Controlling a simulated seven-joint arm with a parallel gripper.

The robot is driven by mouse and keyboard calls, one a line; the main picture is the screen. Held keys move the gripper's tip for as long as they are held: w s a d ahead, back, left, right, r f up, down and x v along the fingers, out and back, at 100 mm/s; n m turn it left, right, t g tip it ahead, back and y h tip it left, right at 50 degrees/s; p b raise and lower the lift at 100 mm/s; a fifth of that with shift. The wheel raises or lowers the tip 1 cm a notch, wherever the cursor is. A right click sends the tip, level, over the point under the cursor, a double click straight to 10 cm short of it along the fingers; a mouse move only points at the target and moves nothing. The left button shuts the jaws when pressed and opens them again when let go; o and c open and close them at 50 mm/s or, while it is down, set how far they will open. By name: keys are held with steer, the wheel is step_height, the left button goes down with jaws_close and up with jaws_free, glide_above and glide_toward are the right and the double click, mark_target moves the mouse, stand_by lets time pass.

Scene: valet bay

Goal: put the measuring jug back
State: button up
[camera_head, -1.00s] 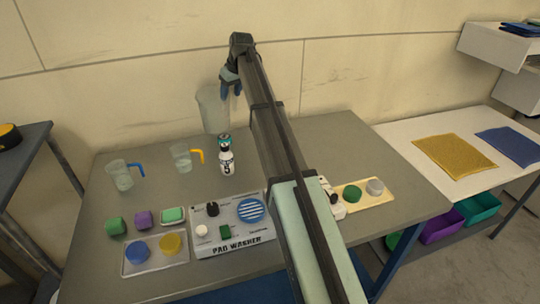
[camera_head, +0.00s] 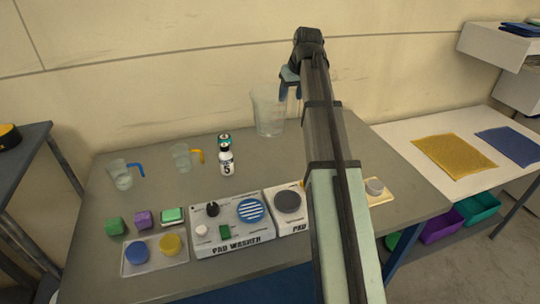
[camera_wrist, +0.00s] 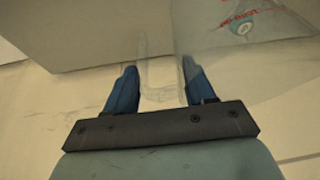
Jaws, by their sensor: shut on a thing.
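A large clear measuring jug (camera_head: 267,113) is near the back of the grey table, close to the wall. My gripper (camera_head: 290,92) is shut on its handle, at the jug's right side in the head view. In the wrist view the blue fingers of my gripper (camera_wrist: 155,90) stand either side of the clear handle (camera_wrist: 158,75), and the jug's wall (camera_wrist: 225,45) with red print fills the upper right. The jug looks upright. I cannot tell whether its base touches the table.
Two smaller jugs, one with a blue handle (camera_head: 122,174) and one with a yellow handle (camera_head: 181,157), and a bottle (camera_head: 226,156) stand to the left. My arm hides part of the right side.

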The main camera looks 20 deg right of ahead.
step_height(320, 180, down, 11)
steer(key=s+m, duration=0.1)
steer(key=shift+s+r+m+h, duration=0.15)
steer(key=shift+r+m+h, duration=0.05)
steer(key=shift+m+h, duration=0.1)
stand_by(0.5)
steer(key=shift+f, duration=0.15)
steer(key=o, duration=1.5)
steer(key=shift+c, duration=0.2)
steer(key=v, duration=1.2)
